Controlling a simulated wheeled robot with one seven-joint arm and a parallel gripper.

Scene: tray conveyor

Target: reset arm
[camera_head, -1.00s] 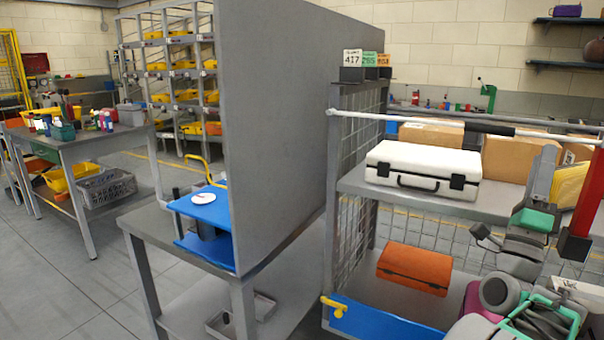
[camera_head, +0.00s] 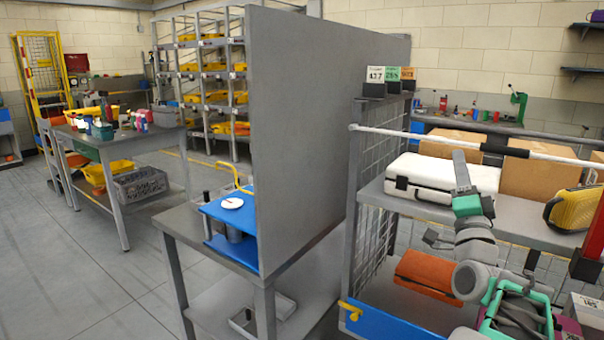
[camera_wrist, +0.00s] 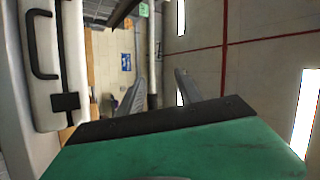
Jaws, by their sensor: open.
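My gripper (camera_head: 462,172) stands up in front of the white case in the head view, with its green body below. In the wrist view my gripper (camera_wrist: 158,92) has its two grey fingers spread apart with nothing between them. The white case (camera_head: 430,172), with black latches, lies on the cart's upper shelf and is partly hidden behind my gripper. The case (camera_wrist: 70,50) also shows at the left of the wrist view, to one side of the fingers.
Cardboard boxes (camera_head: 535,178) and a yellow item (camera_head: 575,209) share the cart's upper shelf (camera_head: 520,222). An orange case (camera_head: 425,272) lies below. A white cart bar (camera_head: 400,131) crosses above. A tall grey panel (camera_head: 305,120) stands left. The floor (camera_head: 90,280) at far left is clear.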

